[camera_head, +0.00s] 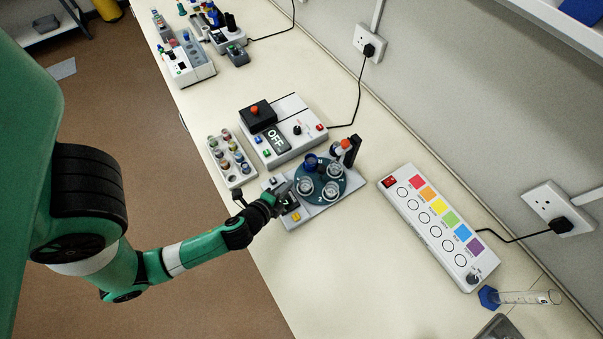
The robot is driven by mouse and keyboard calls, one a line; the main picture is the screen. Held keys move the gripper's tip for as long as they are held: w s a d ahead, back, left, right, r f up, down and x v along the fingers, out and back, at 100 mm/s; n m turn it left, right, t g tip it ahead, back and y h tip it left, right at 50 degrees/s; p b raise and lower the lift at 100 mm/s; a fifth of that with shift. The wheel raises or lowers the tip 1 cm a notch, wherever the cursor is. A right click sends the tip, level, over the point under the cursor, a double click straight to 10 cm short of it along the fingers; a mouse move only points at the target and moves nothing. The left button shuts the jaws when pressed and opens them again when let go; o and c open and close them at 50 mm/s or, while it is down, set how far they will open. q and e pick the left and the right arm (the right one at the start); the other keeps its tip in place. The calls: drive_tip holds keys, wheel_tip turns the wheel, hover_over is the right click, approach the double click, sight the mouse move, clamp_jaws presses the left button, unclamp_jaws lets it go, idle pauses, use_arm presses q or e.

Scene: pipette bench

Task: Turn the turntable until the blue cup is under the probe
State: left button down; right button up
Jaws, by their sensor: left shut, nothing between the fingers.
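The turntable (319,198) is a dark teal disc on a grey base at the middle of the bench. The blue cup (310,161) stands on its upper-left part. Several clear cups stand on the rest of the disc, one of them (306,187) at the left. The probe (344,147), with a white and orange top beside a black post, is at the disc's upper-right edge. The blue cup is to the left of the probe, apart from it. My left gripper (283,193) is shut and empty, over the base's left part by its buttons. My right gripper is out of view.
A box with an OFF display (276,139) and a rack of small vials (231,161) stand above left. A white panel with coloured squares (440,228) lies to the right. The bench below the turntable is clear.

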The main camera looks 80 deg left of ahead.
sight(321, 175)
use_arm(q)
drive_tip(key=x, duration=0.8)
drive_tip(key=shift+w+a, duration=0.1)
drive_tip(key=shift+a, duration=0.05)
drive_tip(key=shift+w, duration=0.1)
